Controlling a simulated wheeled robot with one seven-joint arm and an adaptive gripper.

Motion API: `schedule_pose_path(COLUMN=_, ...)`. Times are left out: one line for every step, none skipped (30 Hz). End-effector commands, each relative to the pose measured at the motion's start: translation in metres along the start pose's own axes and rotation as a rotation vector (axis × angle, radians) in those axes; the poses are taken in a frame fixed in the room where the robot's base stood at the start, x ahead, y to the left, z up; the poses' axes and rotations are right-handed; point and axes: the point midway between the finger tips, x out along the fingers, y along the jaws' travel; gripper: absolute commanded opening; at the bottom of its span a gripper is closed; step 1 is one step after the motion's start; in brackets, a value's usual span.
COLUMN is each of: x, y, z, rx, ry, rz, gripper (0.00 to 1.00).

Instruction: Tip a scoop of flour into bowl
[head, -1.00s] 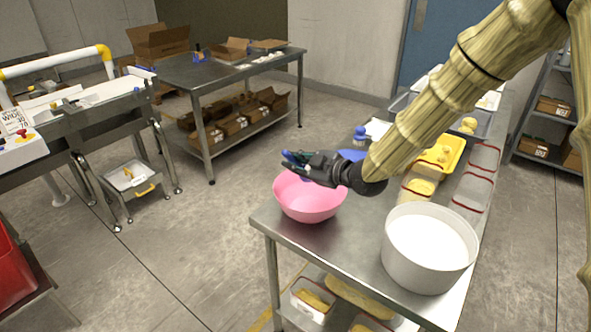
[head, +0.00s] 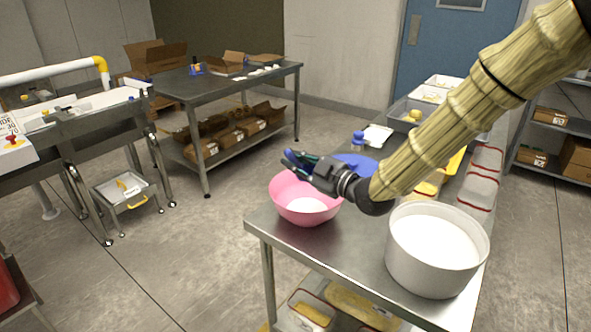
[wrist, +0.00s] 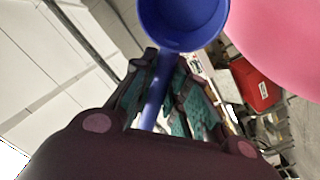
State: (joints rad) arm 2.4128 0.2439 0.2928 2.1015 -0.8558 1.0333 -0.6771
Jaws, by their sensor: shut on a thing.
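A pink bowl (head: 283,204) stands on the near left part of the steel table, with white flour (head: 305,204) inside. It also shows at the upper right of the wrist view (wrist: 285,45). My gripper (head: 292,160) is above the bowl, shut on the handle of a blue scoop (wrist: 182,18). The handle runs between the fingers in the wrist view. The scoop's round cup looks plain blue, with no white visible there. In the head view my gripper mostly hides the scoop. A large white pot (head: 430,275) of flour (head: 438,236) stands to the right.
A blue round item (head: 358,163) lies on the steel table (head: 335,252) behind my gripper. A blue-topped item (head: 358,141), grey bins (head: 405,112) and red-rimmed clear containers (head: 484,178) are farther back. My arm passes over the table, close above the pot's back edge.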

Motion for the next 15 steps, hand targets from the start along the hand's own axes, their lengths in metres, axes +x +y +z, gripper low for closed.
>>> schedule_pose_path(x=-0.0007, y=-0.0022, z=0.0030, rx=-0.001, ry=0.010, rz=0.009, gripper=0.00)
schedule_pose_path(x=-0.0011, y=-0.0021, z=0.0029, rx=-0.002, ry=0.017, rz=0.014, gripper=0.00)
schedule_pose_path(x=-0.0015, y=-0.0022, z=0.0028, rx=-0.003, ry=0.024, rz=0.020, gripper=0.00)
schedule_pose_path(x=-0.0019, y=-0.0023, z=0.0028, rx=-0.004, ry=0.030, rz=0.025, gripper=0.00)
schedule_pose_path(x=-0.0023, y=-0.0023, z=0.0028, rx=-0.005, ry=0.035, rz=0.030, gripper=0.00)
schedule_pose_path(x=-0.0029, y=-0.0023, z=0.0026, rx=-0.006, ry=0.044, rz=0.036, gripper=0.00)
schedule_pose_path(x=-0.0033, y=-0.0024, z=0.0024, rx=-0.007, ry=0.050, rz=0.041, gripper=0.00)
schedule_pose_path(x=-0.0035, y=-0.0026, z=0.0024, rx=-0.009, ry=0.055, rz=0.046, gripper=0.00)
schedule_pose_path(x=-0.0039, y=-0.0027, z=0.0024, rx=-0.010, ry=0.062, rz=0.051, gripper=0.00)
schedule_pose_path(x=-0.0041, y=-0.0028, z=0.0024, rx=-0.011, ry=0.068, rz=0.056, gripper=0.00)
schedule_pose_path(x=-0.0045, y=-0.0028, z=0.0022, rx=-0.012, ry=0.074, rz=0.061, gripper=0.00)
schedule_pose_path(x=-0.0050, y=-0.0027, z=0.0020, rx=-0.013, ry=0.081, rz=0.067, gripper=0.00)
schedule_pose_path(x=-0.0053, y=-0.0026, z=0.0019, rx=-0.014, ry=0.086, rz=0.071, gripper=0.00)
schedule_pose_path(x=-0.0056, y=-0.0026, z=0.0019, rx=-0.014, ry=0.091, rz=0.074, gripper=0.00)
schedule_pose_path(x=-0.0061, y=-0.0025, z=0.0017, rx=-0.015, ry=0.096, rz=0.079, gripper=0.00)
